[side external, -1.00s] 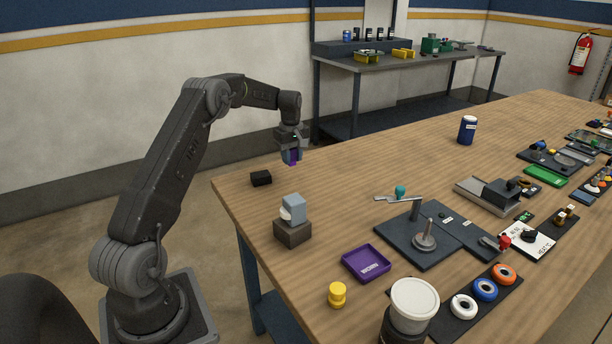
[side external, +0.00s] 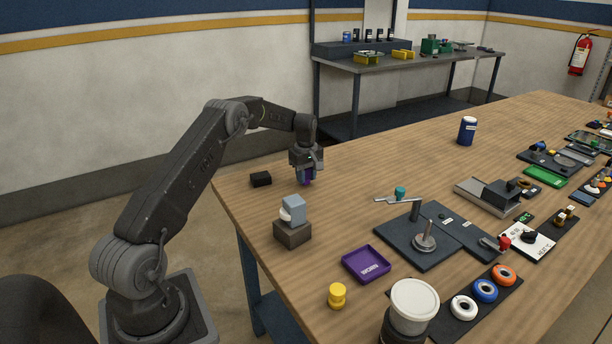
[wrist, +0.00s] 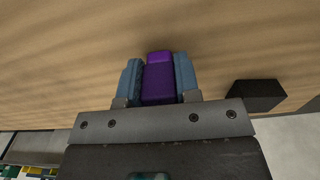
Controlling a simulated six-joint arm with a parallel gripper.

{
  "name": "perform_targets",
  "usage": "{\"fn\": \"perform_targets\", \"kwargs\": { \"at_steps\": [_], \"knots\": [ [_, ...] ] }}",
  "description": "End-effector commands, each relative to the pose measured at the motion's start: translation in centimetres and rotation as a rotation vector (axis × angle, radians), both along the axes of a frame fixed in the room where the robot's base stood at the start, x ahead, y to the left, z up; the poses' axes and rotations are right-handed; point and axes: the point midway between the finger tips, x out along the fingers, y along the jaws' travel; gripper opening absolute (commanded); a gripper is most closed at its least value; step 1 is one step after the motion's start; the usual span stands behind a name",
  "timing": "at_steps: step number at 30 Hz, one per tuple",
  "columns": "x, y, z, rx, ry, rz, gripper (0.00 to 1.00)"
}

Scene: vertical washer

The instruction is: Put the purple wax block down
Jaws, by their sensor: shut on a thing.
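The purple wax block (wrist: 158,82) is between the two blue-grey fingers of my gripper (wrist: 158,80) in the wrist view. My gripper (side external: 306,180) is shut on it, pointing down near the far left edge of the wooden table. In the side external view the block (side external: 304,180) is mostly covered by the fingers. It is low, close to the table top; I cannot tell whether it touches.
A black block (side external: 261,179) lies left of my gripper. A grey-blue block on a dark stand (side external: 292,233) is nearer the camera. A purple tray (side external: 366,264) and a dark fixture plate (side external: 405,245) lie further right. Bare wood surrounds the gripper's right side.

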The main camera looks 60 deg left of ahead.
Motion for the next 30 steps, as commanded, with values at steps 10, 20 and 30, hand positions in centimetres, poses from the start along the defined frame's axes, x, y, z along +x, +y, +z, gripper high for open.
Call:
{"fn": "perform_targets", "kwargs": {
  "at_steps": [10,20,30],
  "knots": [
    [0.0,0.0,-0.3,0.000,0.001,0.000,0.55],
    [0.0,0.0,0.3,0.001,-0.001,0.000,0.56],
    [0.0,0.0,6.5,0.003,-0.002,0.000,0.56]
  ]
}}
